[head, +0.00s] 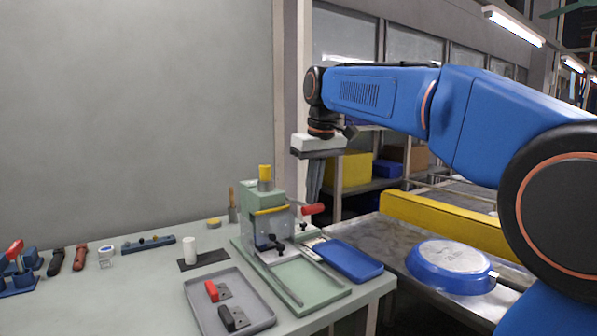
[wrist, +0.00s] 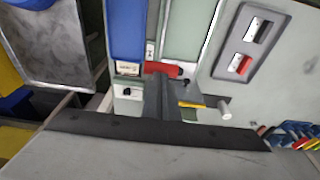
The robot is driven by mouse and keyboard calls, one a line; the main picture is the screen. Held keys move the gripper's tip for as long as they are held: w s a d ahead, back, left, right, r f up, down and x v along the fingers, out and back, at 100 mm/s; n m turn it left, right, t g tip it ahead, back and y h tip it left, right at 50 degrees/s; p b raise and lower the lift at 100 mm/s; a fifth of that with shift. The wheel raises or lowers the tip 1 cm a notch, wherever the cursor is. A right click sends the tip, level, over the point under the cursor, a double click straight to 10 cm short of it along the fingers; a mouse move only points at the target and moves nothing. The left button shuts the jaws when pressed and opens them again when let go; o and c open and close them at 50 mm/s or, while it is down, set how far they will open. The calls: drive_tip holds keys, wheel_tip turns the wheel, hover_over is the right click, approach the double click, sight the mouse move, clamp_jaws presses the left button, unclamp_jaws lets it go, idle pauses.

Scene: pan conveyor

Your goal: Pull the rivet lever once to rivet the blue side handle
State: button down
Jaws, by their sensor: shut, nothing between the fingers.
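The rivet press (head: 262,215) is a pale green machine with a yellow cap, standing on the bench. Its rivet lever (head: 313,209) has a red grip sticking out at the right side; the grip also shows in the wrist view (wrist: 163,69). My gripper (head: 314,198) points down, shut and empty, with its fingertips close to the red grip. In the wrist view the fingers (wrist: 163,95) overlap the grip; I cannot tell whether they touch it. A blue pan (head: 450,257) lies upside down on the conveyor. I cannot make out a blue side handle in the press.
A blue tray (head: 350,260) lies right of the press. A grey tray (head: 252,318) with a red handle (head: 212,291) and a black handle (head: 232,318) lies in front. A white cylinder (head: 189,249) and several tools stand left. A yellow rail (head: 440,222) borders the conveyor.

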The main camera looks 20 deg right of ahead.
drive_tip(key=shift+f, duration=0.15)
drive_tip(key=shift+s+f, duration=0.15)
drive_tip(key=shift+f, duration=0.65)
drive_tip(key=w+v, duration=0.2)
drive_tip(key=v, duration=0.7)
drive_tip(key=w+a+v, duration=0.1)
drive_tip(key=v, duration=0.9)
drive_tip(key=shift+r, duration=0.75)
idle(0.4)
drive_tip(key=shift+s, duration=0.15)
drive_tip(key=s+d+f+m+t, duration=0.1)
drive_tip(key=s+d+f, duration=0.1)
drive_tip(key=s+f, duration=0.7)
drive_tip(key=s+d+f+m, duration=0.1)
drive_tip(key=s+f, duration=0.9)
drive_tip(key=f, duration=1.1)
drive_tip(key=s+d+f+m+t, duration=0.1)
drive_tip(key=s+d+f, duration=0.1)
drive_tip(key=s+f, duration=0.7)
wheel_tip(320, 180, down, 7)
drive_tip(key=shift+s+d+m+t+h, duration=0.3)
drive_tip(key=shift+s+h, duration=0.1)
